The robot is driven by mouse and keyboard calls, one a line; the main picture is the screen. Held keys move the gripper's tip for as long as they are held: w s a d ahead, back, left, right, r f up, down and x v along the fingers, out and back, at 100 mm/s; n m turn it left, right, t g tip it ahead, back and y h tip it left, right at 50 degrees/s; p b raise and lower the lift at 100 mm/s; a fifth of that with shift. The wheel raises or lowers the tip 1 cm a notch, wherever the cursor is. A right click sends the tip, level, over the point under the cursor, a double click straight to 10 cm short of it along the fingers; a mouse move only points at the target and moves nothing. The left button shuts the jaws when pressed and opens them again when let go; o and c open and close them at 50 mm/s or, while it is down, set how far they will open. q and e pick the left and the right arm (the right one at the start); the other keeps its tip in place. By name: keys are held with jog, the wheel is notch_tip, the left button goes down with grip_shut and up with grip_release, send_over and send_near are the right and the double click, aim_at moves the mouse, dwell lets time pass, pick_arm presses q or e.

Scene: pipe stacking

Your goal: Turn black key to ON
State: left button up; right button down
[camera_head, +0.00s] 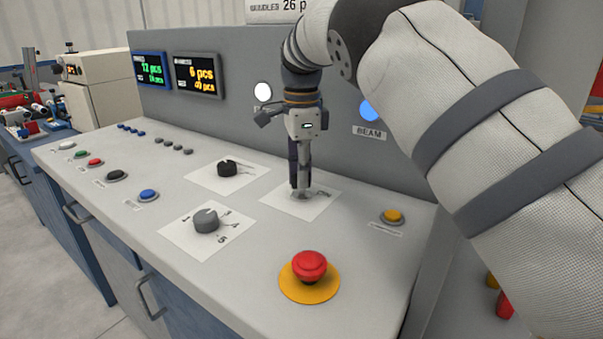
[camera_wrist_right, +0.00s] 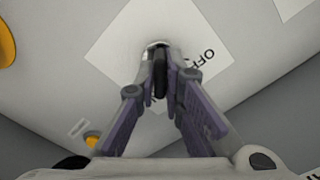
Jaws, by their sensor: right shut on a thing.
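My right gripper (camera_head: 301,188) points straight down over the white label plate (camera_head: 322,202) at the right of the console top. In the right wrist view my right gripper (camera_wrist_right: 160,80) has its fingers shut on the black key (camera_wrist_right: 160,72), which stands in a round metal lock (camera_wrist_right: 157,46). The white plate around it shows the word OFF (camera_wrist_right: 202,60). Any ON mark is hidden from view. In the head view the fingers cover the key. My left gripper is not in view.
A red emergency button (camera_head: 309,266) on a yellow base stands in front of the gripper. A black knob (camera_head: 229,168) and a grey knob (camera_head: 206,220) lie to the left. A yellow button (camera_head: 392,216) is to the right. The upright panel (camera_head: 232,105) rises behind.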

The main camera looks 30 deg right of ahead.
jog(key=shift+a+f+m, duration=0.1)
jog(key=shift+f+m, duration=0.1)
jog(key=shift+m, duration=0.1)
jog(key=c, duration=1.7)
grip_release()
jog(key=shift+r, duration=0.1)
notch_tip(320, 180, up, 8)
jog(key=shift+f, duration=0.25)
